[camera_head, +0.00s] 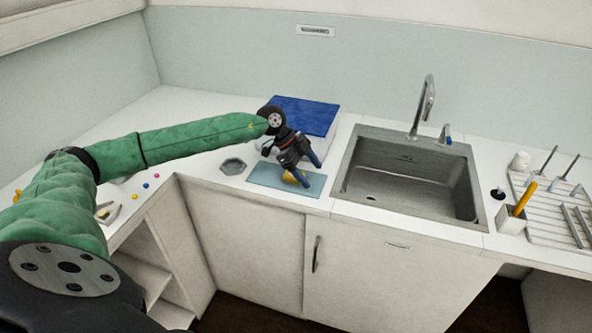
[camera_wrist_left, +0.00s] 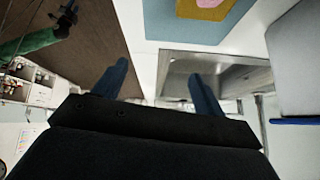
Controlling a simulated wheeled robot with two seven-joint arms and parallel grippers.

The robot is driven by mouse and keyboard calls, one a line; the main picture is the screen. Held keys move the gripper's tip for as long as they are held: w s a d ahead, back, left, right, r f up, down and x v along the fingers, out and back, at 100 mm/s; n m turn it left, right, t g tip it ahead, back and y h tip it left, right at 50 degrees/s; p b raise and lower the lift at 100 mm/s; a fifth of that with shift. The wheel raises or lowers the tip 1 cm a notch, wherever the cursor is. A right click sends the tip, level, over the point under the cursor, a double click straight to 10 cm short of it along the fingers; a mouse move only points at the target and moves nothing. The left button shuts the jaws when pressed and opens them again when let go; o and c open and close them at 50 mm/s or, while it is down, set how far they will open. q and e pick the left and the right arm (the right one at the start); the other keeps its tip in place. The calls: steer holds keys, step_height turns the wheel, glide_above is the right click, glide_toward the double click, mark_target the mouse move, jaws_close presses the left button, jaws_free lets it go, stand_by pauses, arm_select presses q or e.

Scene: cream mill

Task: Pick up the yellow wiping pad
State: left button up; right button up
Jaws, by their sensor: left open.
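The yellow wiping pad (camera_head: 290,179) lies on a flat blue mat (camera_head: 262,177) left of the sink, partly hidden by my left gripper. My left gripper (camera_head: 306,170) is over the mat close to the pad, its blue fingers apart with nothing seen between them. In the left wrist view the open fingers (camera_wrist_left: 158,72) point up the picture. There the mat (camera_wrist_left: 165,22) and the pad (camera_wrist_left: 207,4) sit at the top edge, beyond the fingertips and cut off by the frame. A green limb with a dark end (camera_wrist_left: 64,18) shows at upper left; its jaws are unclear.
A white box with a blue top (camera_head: 303,108) stands just behind the gripper. The sink (camera_head: 410,180) with its tap is to the right, and a drying rack (camera_head: 555,210) stands beyond it. A small grey dish (camera_head: 232,166) is left of the mat. Small coloured balls lie further left.

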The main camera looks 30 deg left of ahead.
mark_target(287, 174)
arm_select(q)
steer(key=a+y, duration=0.1)
steer(key=a, duration=0.2)
steer(key=a+r+n+y, duration=0.1)
steer(key=a, duration=0.2)
steer(key=a+r, duration=0.1)
steer(key=a, duration=0.2)
steer(key=shift+w+a+r+n+g+y, duration=0.1)
steer(key=shift+w+r+n+g+y, duration=0.2)
steer(key=shift+y, duration=0.1)
steer(key=shift+a+p, duration=0.25)
steer(key=shift+p, duration=0.05)
steer(key=shift+p+x, duration=0.5)
steer(key=shift+x, duration=0.8)
steer(key=p+x, duration=0.2)
steer(key=x, duration=0.1)
steer(key=p+x, duration=0.1)
steer(key=shift+w+a+f, duration=0.2)
steer(key=shift+w+f, duration=0.05)
steer(key=shift+d+f, duration=0.1)
steer(key=shift+f, duration=0.3)
arm_select(e)
steer(key=s+d+f, duration=0.2)
steer(key=f, duration=0.3)
steer(key=s+d+f, duration=0.1)
steer(key=d+f, duration=0.1)
steer(key=f, duration=0.3)
steer(key=shift+s+t, duration=0.3)
steer(key=shift+s, duration=0.1)
